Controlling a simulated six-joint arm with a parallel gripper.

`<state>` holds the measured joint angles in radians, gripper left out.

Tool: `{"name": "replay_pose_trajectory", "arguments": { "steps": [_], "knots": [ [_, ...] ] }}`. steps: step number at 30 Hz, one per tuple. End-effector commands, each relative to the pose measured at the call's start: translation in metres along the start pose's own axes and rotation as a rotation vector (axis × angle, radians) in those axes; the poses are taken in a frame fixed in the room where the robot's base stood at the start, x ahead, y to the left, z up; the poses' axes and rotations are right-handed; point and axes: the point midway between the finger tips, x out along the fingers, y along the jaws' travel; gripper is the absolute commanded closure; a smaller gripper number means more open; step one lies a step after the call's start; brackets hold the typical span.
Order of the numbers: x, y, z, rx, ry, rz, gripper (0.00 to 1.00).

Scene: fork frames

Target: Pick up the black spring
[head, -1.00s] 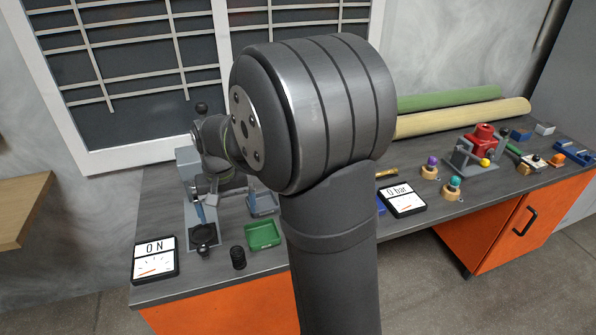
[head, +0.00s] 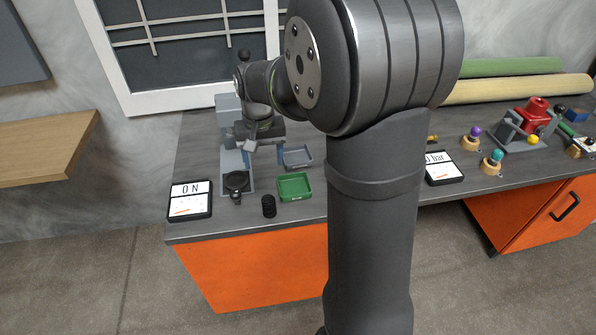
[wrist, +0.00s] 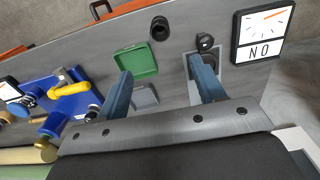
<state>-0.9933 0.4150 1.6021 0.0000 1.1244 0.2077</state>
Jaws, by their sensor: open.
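The black spring (head: 268,206) stands upright on the grey bench near its front edge, left of the green tray (head: 295,187). In the wrist view the spring (wrist: 159,28) is a short dark cylinder with a hollow end, beyond my fingertips. My gripper (head: 264,152) is above the bench, behind the spring and apart from it. In the wrist view my gripper (wrist: 161,82) has its two blue fingers spread, with nothing held between them.
A grey press-like stand (head: 232,160) with a black round part is left of the spring. An ON gauge (head: 190,200) lies farther left. A grey tray (head: 297,157) sits behind the green one. The wrist view shows a blue fixture with a yellow handle (wrist: 70,89).

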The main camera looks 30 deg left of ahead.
Motion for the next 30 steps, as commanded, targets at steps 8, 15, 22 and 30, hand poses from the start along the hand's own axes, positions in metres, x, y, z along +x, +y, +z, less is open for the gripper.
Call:
{"name": "replay_pose_trajectory", "arguments": {
  "steps": [8,15,22,30],
  "knots": [
    [0.006,-0.001,-0.001,-0.23,-0.001,0.0,0.38],
    [0.016,-0.002,-0.002,-0.59,-0.001,0.0,0.38],
    [0.029,-0.003,-0.002,-0.704,-0.003,0.0,0.38],
    [0.085,-0.003,-0.001,-0.703,-0.005,-0.001,0.38]
  ]
}}
